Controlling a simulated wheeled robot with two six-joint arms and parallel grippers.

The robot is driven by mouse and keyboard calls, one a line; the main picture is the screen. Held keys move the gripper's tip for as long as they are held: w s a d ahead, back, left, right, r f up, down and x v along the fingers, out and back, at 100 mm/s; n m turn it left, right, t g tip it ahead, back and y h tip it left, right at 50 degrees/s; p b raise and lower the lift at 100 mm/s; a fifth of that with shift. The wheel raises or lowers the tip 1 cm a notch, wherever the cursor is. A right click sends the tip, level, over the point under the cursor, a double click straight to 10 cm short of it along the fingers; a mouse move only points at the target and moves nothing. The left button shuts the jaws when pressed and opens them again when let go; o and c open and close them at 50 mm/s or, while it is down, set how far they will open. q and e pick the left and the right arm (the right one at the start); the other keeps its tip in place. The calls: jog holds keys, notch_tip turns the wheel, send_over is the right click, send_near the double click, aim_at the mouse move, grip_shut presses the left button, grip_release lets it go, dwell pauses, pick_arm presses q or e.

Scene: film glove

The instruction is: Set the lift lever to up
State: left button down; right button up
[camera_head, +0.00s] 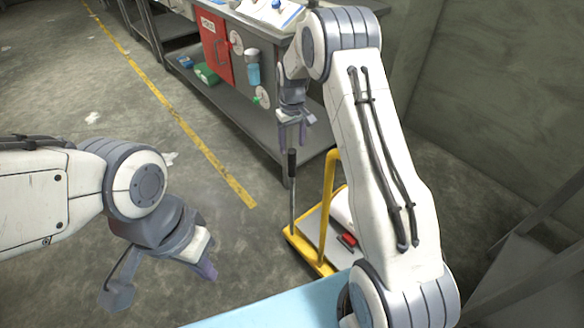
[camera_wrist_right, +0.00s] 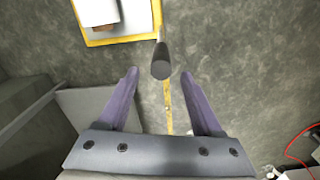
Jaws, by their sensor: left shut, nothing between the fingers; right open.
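The lift lever (camera_head: 292,178) is a thin rod with a black grip, standing nearly upright at the left edge of a yellow-framed lift (camera_head: 298,243). My right gripper (camera_head: 294,143) is open, pointing down just above the lever's top. In the right wrist view, the black grip (camera_wrist_right: 161,60) shows end-on, centred at the gap between the purple fingertips. I cannot tell whether its top is between the fingers or just beyond them; neither finger visibly touches it. My left gripper (camera_head: 208,268) is shut and empty, over the floor at left.
A yellow upright handle (camera_head: 328,195) stands right of the lever, with a red part (camera_head: 347,241) on the lift beside it. A grey workbench (camera_head: 250,125) with a red panel (camera_head: 215,45) is behind. A light blue surface (camera_head: 270,308) lies in front.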

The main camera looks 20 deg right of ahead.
aim_at(292, 164)
notch_tip(292, 164, down, 10)
jog(key=shift+r+b, duration=0.25)
jog(key=shift+b, duration=0.2)
grip_shut()
dwell(1.3)
